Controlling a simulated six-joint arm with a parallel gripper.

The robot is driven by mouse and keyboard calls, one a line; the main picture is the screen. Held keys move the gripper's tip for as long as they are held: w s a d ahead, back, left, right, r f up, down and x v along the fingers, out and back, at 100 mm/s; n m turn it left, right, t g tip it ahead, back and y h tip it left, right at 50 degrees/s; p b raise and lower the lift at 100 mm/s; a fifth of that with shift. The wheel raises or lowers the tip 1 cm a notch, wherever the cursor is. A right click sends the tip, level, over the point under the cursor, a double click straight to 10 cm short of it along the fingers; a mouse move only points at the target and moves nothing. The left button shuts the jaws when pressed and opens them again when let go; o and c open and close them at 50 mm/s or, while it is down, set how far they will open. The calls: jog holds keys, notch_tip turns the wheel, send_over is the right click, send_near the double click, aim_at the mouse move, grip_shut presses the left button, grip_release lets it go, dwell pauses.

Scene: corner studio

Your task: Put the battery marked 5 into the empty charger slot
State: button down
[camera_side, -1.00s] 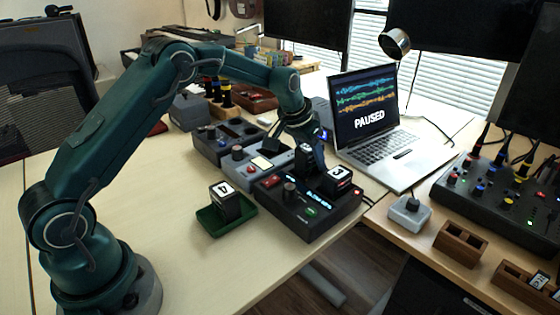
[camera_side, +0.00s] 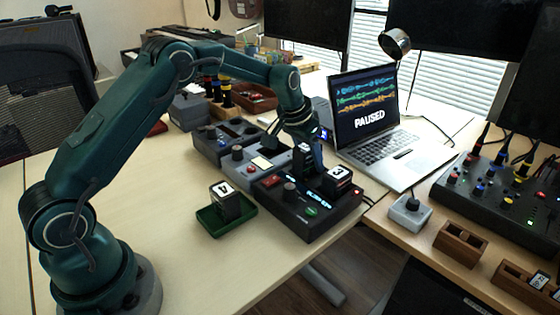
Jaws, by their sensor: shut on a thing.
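The black charger (camera_side: 307,226) stands on the table, with a knob, a red button, a green button and a lit display on top. A battery marked 3 (camera_side: 338,179) stands upright at its right rear. My gripper (camera_side: 308,168) is over the charger's rear part, shut on a dark battery (camera_side: 301,159). That battery looks upright; its marking cannot be read. Its lower end is close to the charger's top, and I cannot tell whether it is in a slot. A battery marked 4 (camera_side: 225,197) stands in the green tray (camera_side: 213,231) left of the charger.
Other grey devices (camera_side: 222,142) stand close behind and left of the charger. An open laptop (camera_side: 372,130) showing "PAUSED" is behind right. A mixer (camera_side: 500,195), wooden blocks (camera_side: 461,242) and a small grey box (camera_side: 409,213) are on the right table. The front left table is clear.

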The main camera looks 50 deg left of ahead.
aim_at(306, 146)
jog(key=shift+w+r, duration=0.1)
jog(key=shift+w, duration=0.2)
jog(key=shift+f, duration=0.7)
dwell(0.3)
jog(key=shift+r, duration=0.2)
jog(key=shift+r, duration=0.7)
dwell(0.8)
jog(key=shift+f, duration=0.5)
jog(key=shift+s+f, duration=0.1)
jog(key=shift+f, duration=0.25)
jog(key=c, duration=0.6)
grip_release()
jog(key=shift+f, duration=0.1)
jog(key=shift+c, duration=0.2)
jog(key=shift+v, duration=5.65)
